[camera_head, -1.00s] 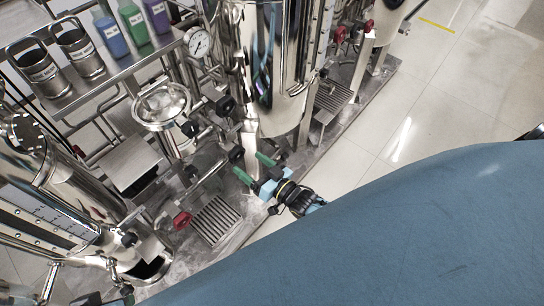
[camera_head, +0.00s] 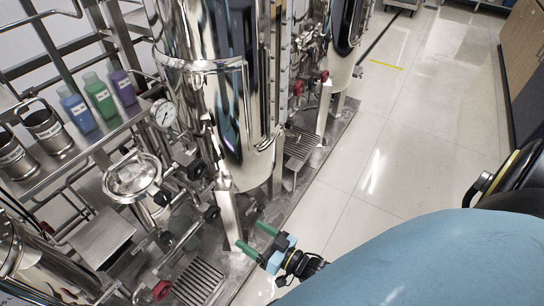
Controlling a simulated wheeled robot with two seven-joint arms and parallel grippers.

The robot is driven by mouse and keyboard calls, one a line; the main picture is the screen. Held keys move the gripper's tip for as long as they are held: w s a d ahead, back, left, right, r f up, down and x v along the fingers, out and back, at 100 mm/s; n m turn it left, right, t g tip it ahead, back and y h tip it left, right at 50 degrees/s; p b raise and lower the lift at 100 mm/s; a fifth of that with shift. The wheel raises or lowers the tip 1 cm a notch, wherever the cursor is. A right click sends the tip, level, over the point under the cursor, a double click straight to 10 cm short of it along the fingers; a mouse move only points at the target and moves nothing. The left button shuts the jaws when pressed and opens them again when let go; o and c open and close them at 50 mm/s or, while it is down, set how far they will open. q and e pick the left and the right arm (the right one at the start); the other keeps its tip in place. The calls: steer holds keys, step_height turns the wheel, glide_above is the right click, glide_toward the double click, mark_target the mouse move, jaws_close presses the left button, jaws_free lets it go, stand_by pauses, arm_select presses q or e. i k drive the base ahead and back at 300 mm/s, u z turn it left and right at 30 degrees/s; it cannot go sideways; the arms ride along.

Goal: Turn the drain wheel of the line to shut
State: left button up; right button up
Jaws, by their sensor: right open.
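My right gripper (camera_head: 257,240) has green fingers spread apart with nothing between them. It is above the skid's edge, right of the floor grating. A red handwheel (camera_head: 162,290) sits low on the pipework at the bottom, left of the grating and apart from the gripper. Two more red handwheels, a nearer one (camera_head: 298,88) and a farther one (camera_head: 324,76), show on the skids farther back. I cannot tell which wheel is the drain wheel of the line, or how far any is turned. My left gripper is not in view.
A tall steel tank (camera_head: 225,110) stands beyond the gripper. Black knobs (camera_head: 196,170) and a pressure gauge (camera_head: 164,113) crowd the pipework to its left. A shelf (camera_head: 92,148) holds coloured bottles and steel cups. The tiled floor (camera_head: 400,150) on the right is clear.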

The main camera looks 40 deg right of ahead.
mark_target(314, 79)
steer(key=z, duration=1.45)
